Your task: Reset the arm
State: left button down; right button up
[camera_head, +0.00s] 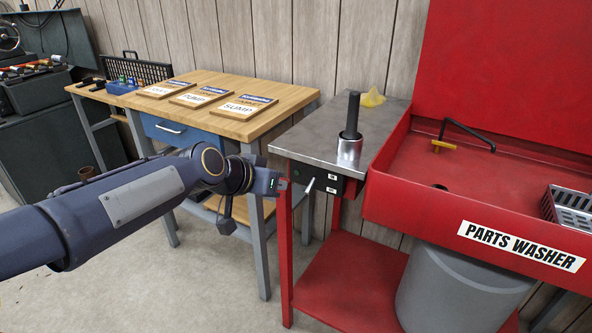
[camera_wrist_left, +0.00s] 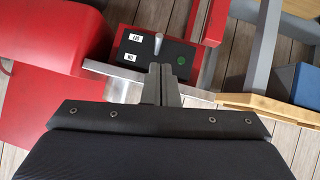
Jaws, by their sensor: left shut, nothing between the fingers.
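My left arm comes in from the left in the camera_head view, and its gripper (camera_head: 281,184) is held out in front of the steel-topped stand. In the left wrist view the two fingers (camera_wrist_left: 161,72) are together, with nothing between them. They point at a black switch box (camera_wrist_left: 146,62) with a silver lever (camera_wrist_left: 158,42), a green button and two white labels. In the camera_head view the box (camera_head: 345,187) is on the stand's front edge, just right of the gripper. I cannot tell whether the fingertips touch it. My right gripper is not in view.
A black-handled metal tool (camera_head: 349,140) stands on the steel top (camera_head: 310,140), with a yellow item (camera_head: 372,98) behind. The red parts washer (camera_head: 480,190) is at right, above a grey bin (camera_head: 455,290). A wooden workbench (camera_head: 285,95) with labelled boards is at left.

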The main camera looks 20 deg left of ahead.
pick_arm(q)
jog(key=shift+s, duration=0.1)
jog(key=s+d+f+n+g, duration=0.15)
jog(key=s+f, duration=0.25)
jog(key=s, duration=0.4)
jog(key=s+d+f+g+h, duration=0.1)
jog(key=s+d+f+g, duration=0.2)
jog(key=s, duration=0.5)
jog(key=s+d+f, duration=0.3)
jog(key=s+f, duration=0.2)
jog(key=s, duration=0.3)
notch_tip(320, 180, up, 21)
jog(key=p, duration=2.1)
jog(key=shift+w+r, duration=0.15)
jog(key=shift+w, duration=0.1)
